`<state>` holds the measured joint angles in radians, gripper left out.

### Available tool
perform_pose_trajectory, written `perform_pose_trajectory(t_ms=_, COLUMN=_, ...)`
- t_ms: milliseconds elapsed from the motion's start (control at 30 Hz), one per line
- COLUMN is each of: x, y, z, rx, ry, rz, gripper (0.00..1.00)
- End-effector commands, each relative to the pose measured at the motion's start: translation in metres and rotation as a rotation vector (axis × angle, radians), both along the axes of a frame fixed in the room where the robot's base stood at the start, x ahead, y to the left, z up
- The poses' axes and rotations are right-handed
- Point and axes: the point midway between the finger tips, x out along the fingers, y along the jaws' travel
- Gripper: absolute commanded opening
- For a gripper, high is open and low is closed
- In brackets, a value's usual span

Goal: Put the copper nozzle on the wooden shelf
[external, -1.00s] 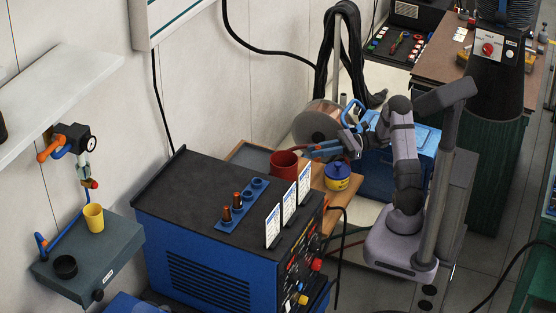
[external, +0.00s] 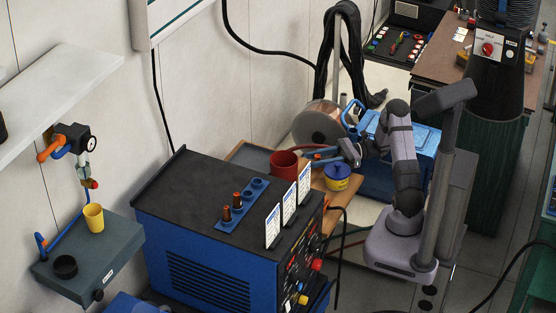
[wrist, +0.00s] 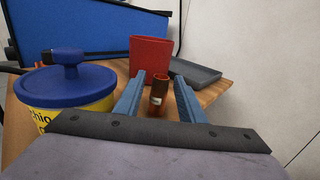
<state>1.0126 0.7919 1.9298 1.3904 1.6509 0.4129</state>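The copper nozzle (wrist: 158,94) is upright between the blue fingers of my gripper (wrist: 158,98) in the wrist view. There are gaps on both sides of it, so the gripper is open around it and not gripping. It appears to stand on the wooden shelf (wrist: 218,92), though its foot is partly hidden. In the external view my gripper (external: 322,155) reaches left over the wooden shelf (external: 318,205), beside the red container (external: 284,164). I cannot make out the nozzle there.
A yellow tub with a blue lid (external: 337,177) stands close to the gripper; it is at the left of the wrist view (wrist: 68,90). The red container (wrist: 150,55) and a grey tray (wrist: 190,74) are beyond the nozzle. Two copper-coloured pieces (external: 232,206) stand in a blue rack on the welder.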

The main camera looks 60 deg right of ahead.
Motion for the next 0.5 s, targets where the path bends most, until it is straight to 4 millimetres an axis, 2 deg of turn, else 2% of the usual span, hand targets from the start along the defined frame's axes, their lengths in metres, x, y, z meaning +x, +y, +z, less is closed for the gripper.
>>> perform_pose_trajectory(t_ms=267, x=0.000, y=-0.001, z=0.004, rx=0.000, ry=0.000, rz=-0.001, gripper=0.36)
perform_pose_trajectory(t_ms=500, x=-0.021, y=-0.021, z=0.003, rx=-0.001, ry=-0.001, rz=-0.005, gripper=0.36)
